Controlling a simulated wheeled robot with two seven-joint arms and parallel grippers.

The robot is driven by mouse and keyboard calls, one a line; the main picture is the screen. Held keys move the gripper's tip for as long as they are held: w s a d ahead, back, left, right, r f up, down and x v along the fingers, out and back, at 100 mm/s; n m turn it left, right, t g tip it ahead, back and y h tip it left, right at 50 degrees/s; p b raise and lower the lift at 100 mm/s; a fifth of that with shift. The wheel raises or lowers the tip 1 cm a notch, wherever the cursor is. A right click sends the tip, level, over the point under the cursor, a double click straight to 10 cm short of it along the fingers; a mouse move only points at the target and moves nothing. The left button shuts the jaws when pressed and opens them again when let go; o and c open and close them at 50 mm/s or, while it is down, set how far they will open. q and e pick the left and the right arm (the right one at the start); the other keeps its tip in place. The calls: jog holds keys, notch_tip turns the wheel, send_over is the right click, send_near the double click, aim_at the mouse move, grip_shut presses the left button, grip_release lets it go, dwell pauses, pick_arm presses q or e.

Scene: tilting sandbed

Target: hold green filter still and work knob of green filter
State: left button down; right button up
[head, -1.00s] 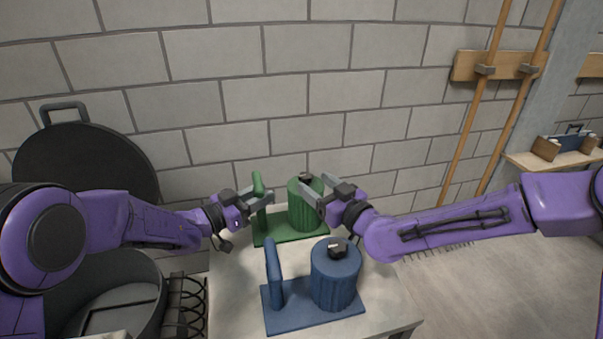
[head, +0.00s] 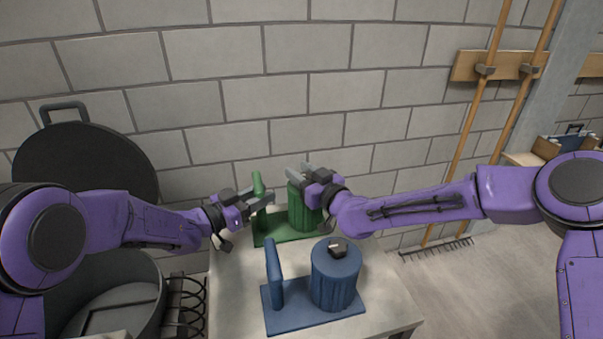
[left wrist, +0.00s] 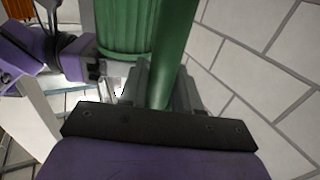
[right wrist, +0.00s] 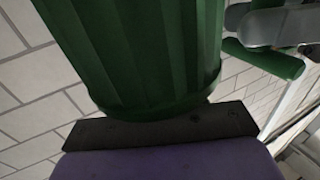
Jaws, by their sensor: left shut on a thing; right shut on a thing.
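The green filter has a flat base (head: 284,238), an upright post (head: 257,182) and a ribbed canister (head: 303,213), and stands at the back of the table. My left gripper (head: 259,199) is shut around the post; the left wrist view shows the post (left wrist: 172,45) between its fingers. My right gripper (head: 304,174) is at the top of the canister, shut on the knob. The knob itself is hidden behind this gripper in the head view. In the right wrist view the canister (right wrist: 140,50) hides the fingertips and knob.
A blue filter (head: 335,278) of the same form, with a dark knob on top, stands in front on the table (head: 235,285). A dark round vessel (head: 105,300) is at the left, its lid against the brick wall. Long-handled tools (head: 470,130) hang at the right.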

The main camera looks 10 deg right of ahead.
jog(key=shift+y, duration=0.3)
jog(key=n+g+y, duration=0.4)
jog(key=y, duration=0.1)
jog(key=shift+s+a+r+n, duration=0.1)
jog(key=shift+a+n, duration=0.05)
jog(key=shift+n, duration=0.15)
jog(key=n+g+y, duration=0.2)
jog(key=g, duration=0.1)
jog(key=n+g, duration=0.1)
jog(key=g, duration=0.1)
jog(key=shift+s+a+n+y, duration=0.25)
jog(key=shift+n+y, duration=0.15)
jog(key=n+g, duration=0.1)
jog(key=g, duration=0.1)
jog(key=n+g, duration=0.1)
jog(key=g, duration=0.1)
jog(key=n+g+y, duration=0.1)
jog(key=n+g, duration=0.1)
jog(key=shift+s+f+g, duration=0.2)
jog(key=shift+s+g, duration=0.15)
jog(key=shift+g, duration=0.05)
jog(key=shift+d+n+g, duration=0.2)
jog(key=shift+n+g, duration=0.3)
jog(key=shift+g, duration=0.3)
jog(key=shift+d+n+g, duration=0.15)
jog(key=shift+n+g, duration=0.35)
jog(key=shift+g, duration=0.3)
jog(key=shift+d, duration=0.1)
